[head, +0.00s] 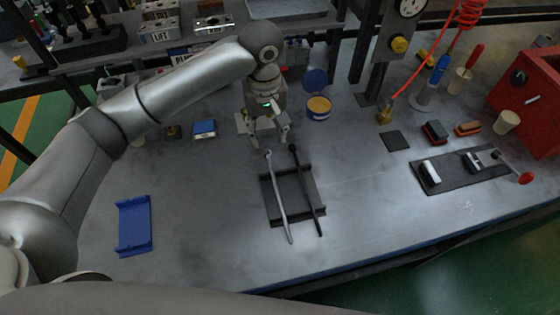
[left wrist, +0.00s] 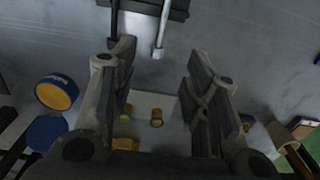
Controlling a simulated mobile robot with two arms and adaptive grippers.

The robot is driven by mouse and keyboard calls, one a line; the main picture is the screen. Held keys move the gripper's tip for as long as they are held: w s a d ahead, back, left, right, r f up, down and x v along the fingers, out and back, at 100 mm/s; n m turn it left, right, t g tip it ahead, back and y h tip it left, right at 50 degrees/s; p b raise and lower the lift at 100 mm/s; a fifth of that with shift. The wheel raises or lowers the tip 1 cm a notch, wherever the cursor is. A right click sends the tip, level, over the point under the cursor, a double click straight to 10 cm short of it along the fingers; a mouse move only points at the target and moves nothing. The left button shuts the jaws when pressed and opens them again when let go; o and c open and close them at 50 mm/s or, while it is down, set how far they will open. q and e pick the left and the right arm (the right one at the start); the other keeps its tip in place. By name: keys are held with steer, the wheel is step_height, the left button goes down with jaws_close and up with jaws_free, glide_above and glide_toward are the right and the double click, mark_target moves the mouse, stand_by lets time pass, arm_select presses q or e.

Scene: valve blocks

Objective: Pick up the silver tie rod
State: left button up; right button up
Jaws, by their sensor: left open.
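The silver tie rod (head: 279,200) lies lengthwise across a dark holder (head: 293,192), left of a similar black rod (head: 307,192). My left gripper (head: 269,138) is open and empty, just beyond the far end of the silver rod. In the left wrist view the end of the silver rod (left wrist: 161,32) shows between and ahead of the spread fingers (left wrist: 158,65). The black rod (left wrist: 114,18) shows to its left there, its end near the left finger. My right gripper is not in view.
A blue cradle (head: 134,225) lies on the left of the bench. A yellow-topped blue tin (head: 318,108) stands right of my gripper. A dark mat (head: 455,172) with metal parts and a red box (head: 528,95) are at the right. The bench around the holder is clear.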

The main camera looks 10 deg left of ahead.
arm_select(q)
glide_above(269, 159)
step_height(269, 159, down, 4)
steer(key=shift+s+f, duration=0.1)
steer(key=shift+f, duration=0.65)
step_height(269, 159, down, 5)
steer(key=shift+p, duration=0.55)
jaws_close()
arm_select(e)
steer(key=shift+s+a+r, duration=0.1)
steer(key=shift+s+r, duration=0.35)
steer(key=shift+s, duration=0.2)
